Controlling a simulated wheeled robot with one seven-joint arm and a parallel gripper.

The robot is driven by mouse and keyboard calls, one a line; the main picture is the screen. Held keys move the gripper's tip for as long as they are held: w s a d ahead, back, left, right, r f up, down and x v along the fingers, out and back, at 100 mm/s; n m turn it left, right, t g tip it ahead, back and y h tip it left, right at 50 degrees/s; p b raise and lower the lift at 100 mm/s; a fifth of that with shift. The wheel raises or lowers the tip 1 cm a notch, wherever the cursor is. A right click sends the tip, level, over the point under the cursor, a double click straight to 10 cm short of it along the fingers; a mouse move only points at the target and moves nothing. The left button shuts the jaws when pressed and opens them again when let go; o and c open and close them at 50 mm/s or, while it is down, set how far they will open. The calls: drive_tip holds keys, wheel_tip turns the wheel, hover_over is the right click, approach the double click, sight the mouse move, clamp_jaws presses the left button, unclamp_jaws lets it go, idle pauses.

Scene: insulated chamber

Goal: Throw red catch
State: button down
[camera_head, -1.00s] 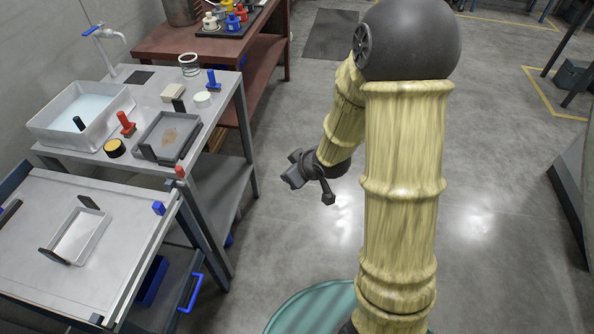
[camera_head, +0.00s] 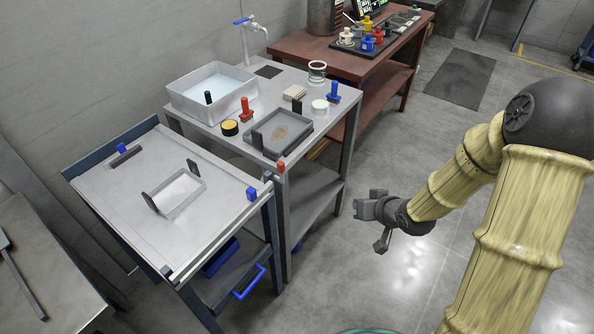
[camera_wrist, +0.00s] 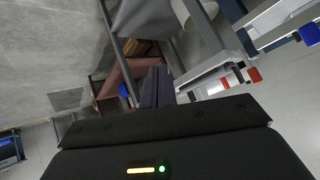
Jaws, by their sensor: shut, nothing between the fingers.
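The red catch (camera_head: 281,167) is a small red block at the corner where the grey cart (camera_head: 210,246) meets the grey metal table (camera_head: 333,128). In the wrist view the red catch (camera_wrist: 254,75) shows right of my fingers. My gripper (camera_head: 362,207) is shut and empty. It hangs over the open floor to the right of the cart and the table, apart from the red catch. My closed fingers (camera_wrist: 157,86) point away in the wrist view.
The cart carries a shallow frame (camera_head: 177,198). The table holds a basin (camera_head: 214,104), a grey tray (camera_head: 284,147), a red-handled stamp (camera_head: 246,110) and a blue-handled one (camera_head: 333,92). A red-brown bench (camera_head: 398,55) stands behind. The floor around my gripper is clear.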

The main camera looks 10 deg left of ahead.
sight(282, 173)
drive_tip(key=w+a+r+m+t+y+b, duration=0.1)
drive_tip(key=a+r+m+t+y, duration=0.1)
drive_tip(key=a+m, duration=0.3)
drive_tip(key=w+a+r+m+t+y+b, duration=0.1)
drive_tip(key=a+r+m+t+y+b, duration=0.1)
drive_tip(key=a+m+y, duration=0.3)
drive_tip(key=shift+w+a+m+t+y, duration=0.3)
drive_tip(key=shift+a+m+t, duration=0.15)
drive_tip(key=shift+m, duration=0.55)
drive_tip(key=w+a+p, duration=0.1)
drive_tip(key=w+a, duration=0.1)
drive_tip(key=a, duration=0.7)
drive_tip(key=shift+w, duration=0.4)
